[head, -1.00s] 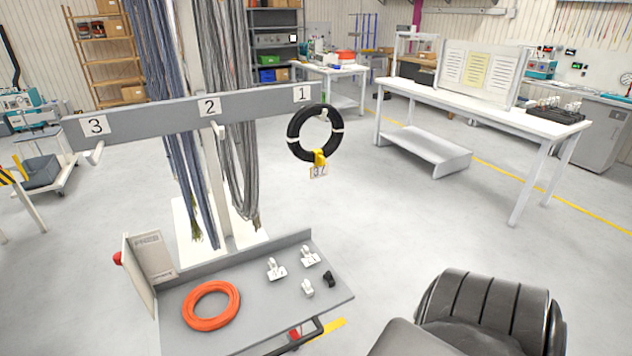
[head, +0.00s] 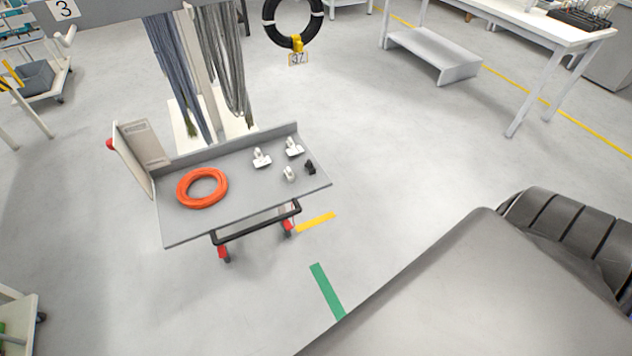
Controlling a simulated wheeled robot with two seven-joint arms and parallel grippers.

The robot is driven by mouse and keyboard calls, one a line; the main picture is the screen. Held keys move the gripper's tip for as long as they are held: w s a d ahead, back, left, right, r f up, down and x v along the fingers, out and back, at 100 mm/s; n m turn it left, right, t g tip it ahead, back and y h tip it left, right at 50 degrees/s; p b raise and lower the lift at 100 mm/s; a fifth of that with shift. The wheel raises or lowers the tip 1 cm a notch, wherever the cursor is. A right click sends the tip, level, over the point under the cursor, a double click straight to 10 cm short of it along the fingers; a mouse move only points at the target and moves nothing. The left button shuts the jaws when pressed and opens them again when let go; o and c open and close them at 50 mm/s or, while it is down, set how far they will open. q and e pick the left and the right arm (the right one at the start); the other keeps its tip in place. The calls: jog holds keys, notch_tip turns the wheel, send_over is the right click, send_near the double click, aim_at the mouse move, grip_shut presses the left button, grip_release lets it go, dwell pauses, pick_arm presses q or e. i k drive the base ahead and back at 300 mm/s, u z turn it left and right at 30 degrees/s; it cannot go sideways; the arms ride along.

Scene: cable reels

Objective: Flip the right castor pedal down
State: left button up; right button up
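The grey cart (head: 240,210) stands left of centre in the head view, with a black handle bar (head: 258,224) along its near side. Below the bar are two castors with red pedals: the left castor pedal (head: 224,253) and the right castor pedal (head: 288,227). The right one is partly covered by the bar and the cart deck, and its tilt is too small to tell. A large dark grey and black part of my own arm fills the lower right. Neither gripper's fingers show.
An orange cable coil (head: 202,188) and several small white and black pieces lie on the cart. A yellow floor strip (head: 316,222) and a green strip (head: 327,290) lie before it. A black coil (head: 293,20) hangs behind. The floor right of the cart is clear.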

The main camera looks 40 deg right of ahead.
aim_at(286, 223)
jog(key=z, duration=0.85)
jog(key=i, duration=0.5)
jog(key=u, duration=0.05)
jog(key=k, duration=1.3)
jog(key=u, duration=0.7)
jog(key=i, duration=0.7)
jog(key=u, duration=0.75)
jog(key=i, duration=0.85)
jog(key=z, duration=0.8)
jog(key=i, duration=0.75)
jog(key=z, duration=0.8)
